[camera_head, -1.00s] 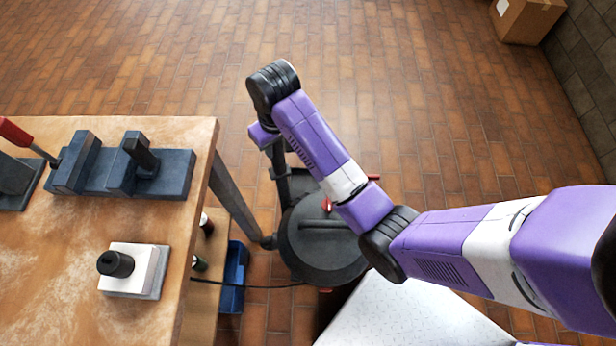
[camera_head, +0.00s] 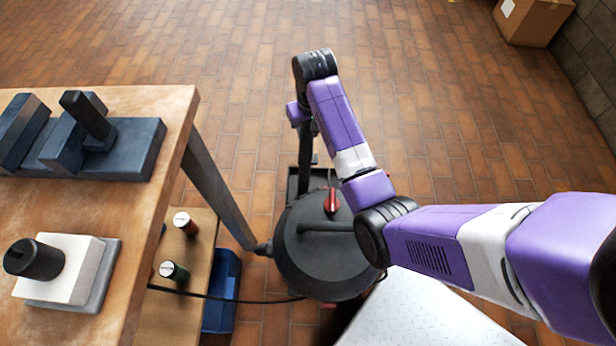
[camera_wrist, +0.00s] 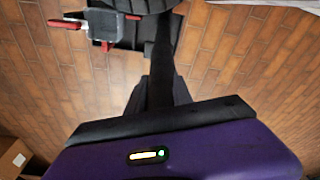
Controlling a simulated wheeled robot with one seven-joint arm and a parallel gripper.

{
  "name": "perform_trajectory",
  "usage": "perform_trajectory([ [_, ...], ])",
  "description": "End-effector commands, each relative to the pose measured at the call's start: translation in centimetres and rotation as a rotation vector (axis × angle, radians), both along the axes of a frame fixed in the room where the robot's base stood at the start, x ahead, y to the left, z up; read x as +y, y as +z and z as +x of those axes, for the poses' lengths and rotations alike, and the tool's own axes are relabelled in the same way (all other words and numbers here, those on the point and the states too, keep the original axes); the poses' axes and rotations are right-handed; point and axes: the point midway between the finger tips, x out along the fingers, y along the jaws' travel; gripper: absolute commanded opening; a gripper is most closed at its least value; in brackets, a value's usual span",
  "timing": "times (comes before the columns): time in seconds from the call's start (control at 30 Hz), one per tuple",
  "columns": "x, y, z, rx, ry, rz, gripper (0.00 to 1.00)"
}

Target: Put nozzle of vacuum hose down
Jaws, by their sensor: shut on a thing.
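The vacuum (camera_head: 325,262) is a dark round canister with a top handle and a red part, on the floor beside the workbench. A dark tube (camera_head: 305,145), which looks like the hose's nozzle end, stands roughly upright under my wrist behind the canister. In the wrist view, my gripper (camera_wrist: 158,97) is shut on this dark tube (camera_wrist: 166,50), which runs away from the jaws toward the floor. The jaw tips are partly hidden against the dark tube. I cannot tell whether the tube's lower end touches the floor.
The wooden workbench (camera_head: 150,100) fills the left, with a blue-grey vise-like block (camera_head: 140,145) and a white block with a black knob (camera_head: 65,270). Its lower shelf holds two small spools (camera_head: 174,270) beside a blue bin (camera_head: 222,290). A cardboard box (camera_head: 535,20) sits far right. Open floor lies beyond.

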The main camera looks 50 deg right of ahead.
Motion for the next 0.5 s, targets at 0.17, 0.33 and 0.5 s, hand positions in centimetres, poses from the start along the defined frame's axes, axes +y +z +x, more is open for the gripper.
perform_trajectory([
  [0.17,0.0,-4.8,-0.1,0.002,0.0,0.001,0.0],
  [0.33,0.1,-9.0,-0.1,0.003,0.0,0.001,0.0],
  [0.5,0.1,-12.3,0.0,0.0,0.0,0.001,0.0],
])
